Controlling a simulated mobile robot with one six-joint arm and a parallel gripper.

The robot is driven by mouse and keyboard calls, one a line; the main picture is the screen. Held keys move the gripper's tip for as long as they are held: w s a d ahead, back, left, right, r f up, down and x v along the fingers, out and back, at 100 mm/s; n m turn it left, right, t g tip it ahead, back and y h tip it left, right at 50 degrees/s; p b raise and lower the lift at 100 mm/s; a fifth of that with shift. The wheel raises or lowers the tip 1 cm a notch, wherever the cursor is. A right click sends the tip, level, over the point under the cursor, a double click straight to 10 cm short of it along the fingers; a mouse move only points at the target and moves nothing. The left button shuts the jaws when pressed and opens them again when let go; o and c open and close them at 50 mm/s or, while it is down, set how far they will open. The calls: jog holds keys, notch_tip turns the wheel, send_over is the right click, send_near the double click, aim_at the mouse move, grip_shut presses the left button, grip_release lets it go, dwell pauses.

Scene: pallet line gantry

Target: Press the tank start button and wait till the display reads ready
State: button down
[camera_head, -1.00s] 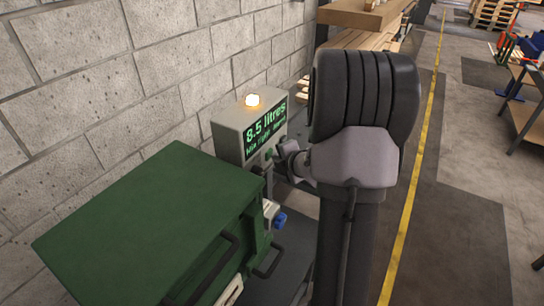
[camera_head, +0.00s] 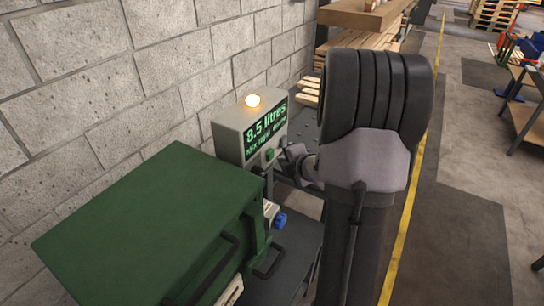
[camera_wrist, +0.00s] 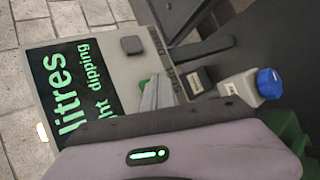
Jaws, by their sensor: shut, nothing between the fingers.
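The grey control box (camera_head: 228,143) stands by the wall with a lit amber lamp (camera_head: 252,100) on top. Its display (camera_head: 266,133) reads "8.5 litres" in green, with a smaller second line only partly legible; the display also shows in the wrist view (camera_wrist: 75,85), ending in "dipping". The green button (camera_head: 270,154) sits below the display. In the wrist view, the green button (camera_wrist: 143,83) shows partly behind the fingers. My gripper (camera_wrist: 157,92) is shut and empty in front of the panel. Whether it touches the button cannot be told.
A green lidded tank (camera_head: 140,225) stands in front of the box. A blue-capped fitting (camera_head: 280,220) is beside it; it also shows in the wrist view (camera_wrist: 268,83). A block wall (camera_head: 90,90) closes the left. Stacked timber (camera_head: 350,40) lies behind; open floor is to the right.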

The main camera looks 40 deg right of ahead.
jog(key=s, duration=0.2)
jog(key=s+d, duration=0.1)
jog(key=s, duration=0.1)
jog(key=shift+s+d, duration=0.2)
jog(key=shift+s, duration=0.05)
dwell(0.6)
